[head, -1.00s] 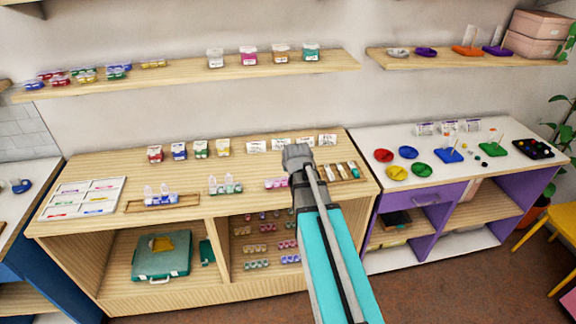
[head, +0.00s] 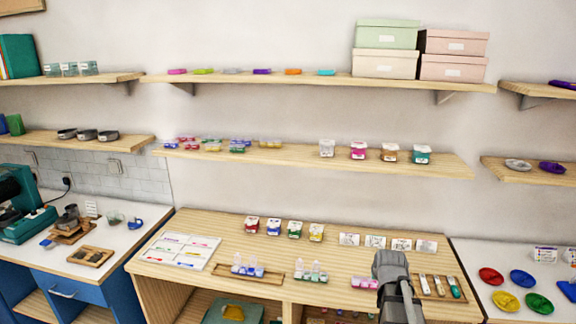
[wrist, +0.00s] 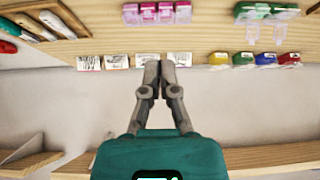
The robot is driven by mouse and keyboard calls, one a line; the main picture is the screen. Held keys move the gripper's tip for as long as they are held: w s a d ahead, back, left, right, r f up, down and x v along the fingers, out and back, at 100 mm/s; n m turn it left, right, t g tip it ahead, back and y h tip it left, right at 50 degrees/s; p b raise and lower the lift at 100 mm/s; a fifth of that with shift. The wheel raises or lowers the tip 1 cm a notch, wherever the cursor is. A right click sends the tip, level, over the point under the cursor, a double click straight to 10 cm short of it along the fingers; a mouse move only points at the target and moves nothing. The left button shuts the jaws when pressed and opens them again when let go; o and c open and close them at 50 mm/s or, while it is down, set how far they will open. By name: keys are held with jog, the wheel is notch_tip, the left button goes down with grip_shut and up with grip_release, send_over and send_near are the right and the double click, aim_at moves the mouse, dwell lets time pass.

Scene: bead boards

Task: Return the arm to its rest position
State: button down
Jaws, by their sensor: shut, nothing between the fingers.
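My gripper (wrist: 160,66) shows in the wrist view with its two grey fingers together and nothing between them. In the head view the grey end of my arm (head: 392,270) rises over the right part of the wooden counter (head: 222,232); the fingertips cannot be made out there. In the wrist view, which looks inverted, the fingers lie in line with a row of white cards (wrist: 117,61).
Several lidded jars (head: 273,227), a white sorting tray (head: 150,246) and a wooden tool tray (head: 452,292) stand on the counter. Shelves (head: 300,155) run along the wall above. Red, blue, yellow and green dishes (head: 522,278) lie on the white counter at right.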

jog(key=s+a+f+n+g+y, duration=0.1)
jog(key=s+a+g, duration=0.5)
jog(key=s+a, duration=0.9)
notch_tip(320, 180, down, 2)
jog(key=shift+s+f+n+g, duration=0.2)
jog(key=shift+s+n+g, duration=0.2)
jog(key=shift+s+n, duration=0.3)
